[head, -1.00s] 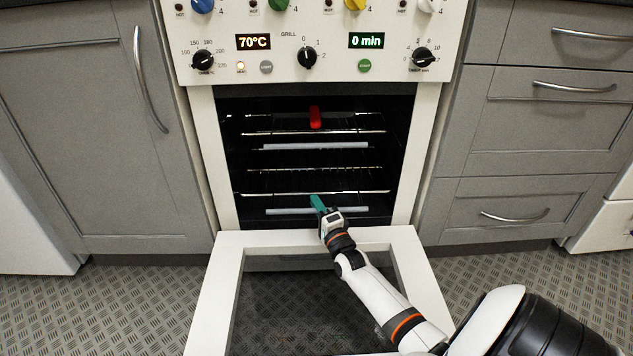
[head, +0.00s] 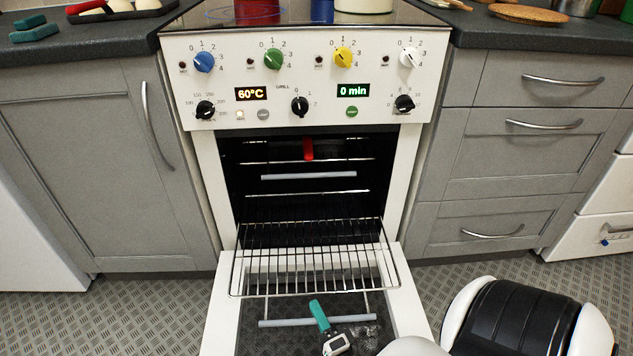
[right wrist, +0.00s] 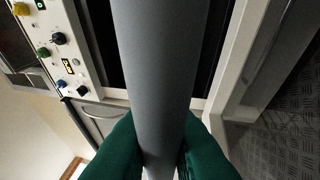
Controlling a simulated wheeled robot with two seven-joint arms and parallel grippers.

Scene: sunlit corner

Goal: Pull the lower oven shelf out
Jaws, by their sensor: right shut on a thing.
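The lower oven shelf (head: 300,262) is a wire rack, drawn well out of the oven over the open door. Its pale grey handle bar (head: 285,323) hangs out in front of the rack on two thin rods. My right gripper (head: 317,308), with green fingers, is at the middle of this bar. In the right wrist view the thick grey bar (right wrist: 155,75) runs between the two green fingers (right wrist: 157,150), which are shut on it. The back part of the shelf is still inside the oven. My left gripper is not in view.
The white oven door (head: 228,310) is folded down below the shelf. The upper shelf has its own pale bar (head: 308,176) and a red piece (head: 308,149), inside the oven. Grey cabinets (head: 95,170) stand on both sides. Patterned floor lies in front.

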